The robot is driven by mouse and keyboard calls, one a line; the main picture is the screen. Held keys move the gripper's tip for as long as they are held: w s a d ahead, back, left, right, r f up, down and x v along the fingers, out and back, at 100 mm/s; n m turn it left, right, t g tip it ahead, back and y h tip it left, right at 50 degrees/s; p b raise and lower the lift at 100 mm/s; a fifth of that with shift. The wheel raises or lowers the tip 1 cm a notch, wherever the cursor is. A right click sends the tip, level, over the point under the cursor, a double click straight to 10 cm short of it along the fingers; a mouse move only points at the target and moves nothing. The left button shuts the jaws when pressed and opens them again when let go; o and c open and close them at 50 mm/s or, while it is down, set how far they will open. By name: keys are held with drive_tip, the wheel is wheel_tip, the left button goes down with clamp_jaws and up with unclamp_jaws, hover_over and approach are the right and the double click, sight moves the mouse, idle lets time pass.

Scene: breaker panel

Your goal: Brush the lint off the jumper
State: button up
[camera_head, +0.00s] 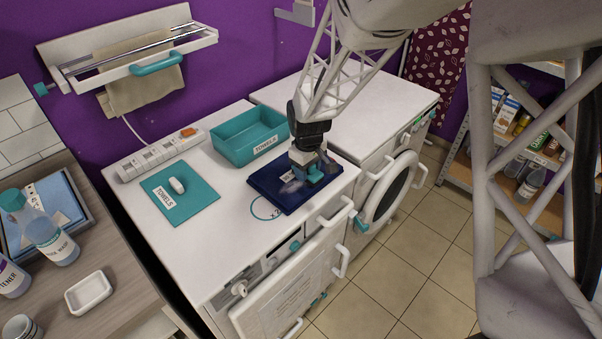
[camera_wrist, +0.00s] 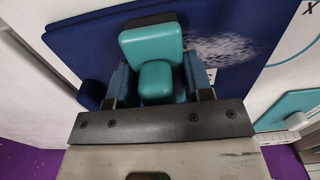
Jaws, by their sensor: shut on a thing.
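The jumper (camera_head: 264,182) is a dark blue folded piece lying flat on the white machine top. In the wrist view the jumper (camera_wrist: 90,50) fills the upper middle, with a pale speckled patch of lint (camera_wrist: 222,48) to the right of the brush. The lint also shows as a greyish patch (camera_head: 291,187) in the head view. My gripper (camera_head: 313,168) is over the jumper, shut on the teal handle of a brush (camera_head: 316,178). In the wrist view the brush (camera_wrist: 152,45) sits between my fingers (camera_wrist: 158,85). Whether its bristles touch the cloth is hard to tell.
A teal towels bin (camera_head: 233,150) stands behind the jumper. A teal towels mat (camera_head: 180,203) with a white object (camera_head: 177,185) lies to the left. A power strip (camera_head: 160,155) is at the back. A teal circle outline (camera_head: 266,208) marks the front surface.

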drive_tip(key=shift+w+d, duration=0.3)
drive_tip(key=shift+d, duration=0.05)
drive_tip(key=shift+w+d+r, duration=0.2)
drive_tip(key=shift+r, duration=4.1)
drive_tip(key=shift+s+f, duration=0.1)
drive_tip(key=shift+f, duration=0.2)
